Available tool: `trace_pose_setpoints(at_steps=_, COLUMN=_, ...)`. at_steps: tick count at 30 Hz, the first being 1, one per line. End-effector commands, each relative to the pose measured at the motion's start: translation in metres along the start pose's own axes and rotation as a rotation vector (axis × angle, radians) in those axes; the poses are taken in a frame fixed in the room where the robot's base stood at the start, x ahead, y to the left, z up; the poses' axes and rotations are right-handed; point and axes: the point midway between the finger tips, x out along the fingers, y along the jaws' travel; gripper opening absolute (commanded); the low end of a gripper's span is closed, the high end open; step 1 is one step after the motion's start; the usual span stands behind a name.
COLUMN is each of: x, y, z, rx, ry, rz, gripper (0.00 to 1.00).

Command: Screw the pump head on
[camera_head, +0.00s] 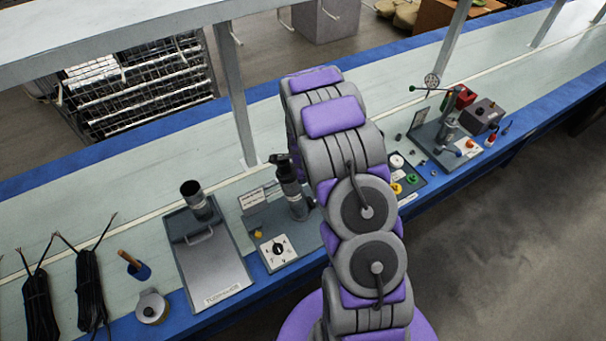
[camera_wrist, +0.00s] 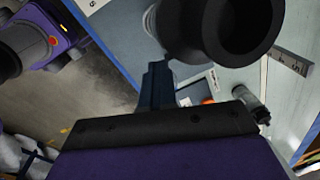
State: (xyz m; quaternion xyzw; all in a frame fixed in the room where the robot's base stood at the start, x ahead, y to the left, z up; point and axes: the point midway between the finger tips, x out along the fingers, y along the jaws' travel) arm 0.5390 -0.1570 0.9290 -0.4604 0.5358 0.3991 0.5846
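A grey tube (camera_head: 195,202) with a dark open mouth stands at the back of a grey board (camera_head: 215,260) left of my arm. A dark cylinder with a black top (camera_head: 291,188) stands on the board with the dial, close to my arm. I cannot tell which piece is the pump head. In the wrist view a large dark hollow cylinder (camera_wrist: 228,28) is close to the camera at the top. My gripper (camera_wrist: 156,78) shows there as a dark bar seen nearly edge-on, left of and below that cylinder. Its finger gap is not clear, and contact cannot be told.
A board with a white dial plate (camera_head: 279,251) lies beside my arm. Black cable bundles (camera_head: 90,285), a round metal can (camera_head: 152,307) and a wooden-handled tool (camera_head: 130,262) lie at left. Another station (camera_head: 450,140) is at right. A shelf post (camera_head: 232,95) rises from the bench behind.

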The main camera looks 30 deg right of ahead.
Motion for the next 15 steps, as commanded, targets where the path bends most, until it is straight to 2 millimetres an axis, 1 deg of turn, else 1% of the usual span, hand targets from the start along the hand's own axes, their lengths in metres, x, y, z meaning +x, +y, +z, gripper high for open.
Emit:
trace_pose_setpoints(at_steps=1, x=-0.0038, y=0.0028, z=0.0035, rx=0.048, ry=0.012, rz=-0.009, gripper=0.0)
trace_pose_setpoints(at_steps=3, x=-0.0035, y=0.0059, z=0.007, rx=0.12, ry=0.027, rz=-0.023, gripper=0.0)
trace_pose_setpoints(at_steps=6, x=-0.0019, y=0.0092, z=0.0098, rx=0.184, ry=0.037, rz=-0.033, gripper=0.0)
trace_pose_setpoints(at_steps=15, x=-0.0007, y=0.0089, z=0.0105, rx=0.201, ry=0.04, rz=-0.038, gripper=0.0)
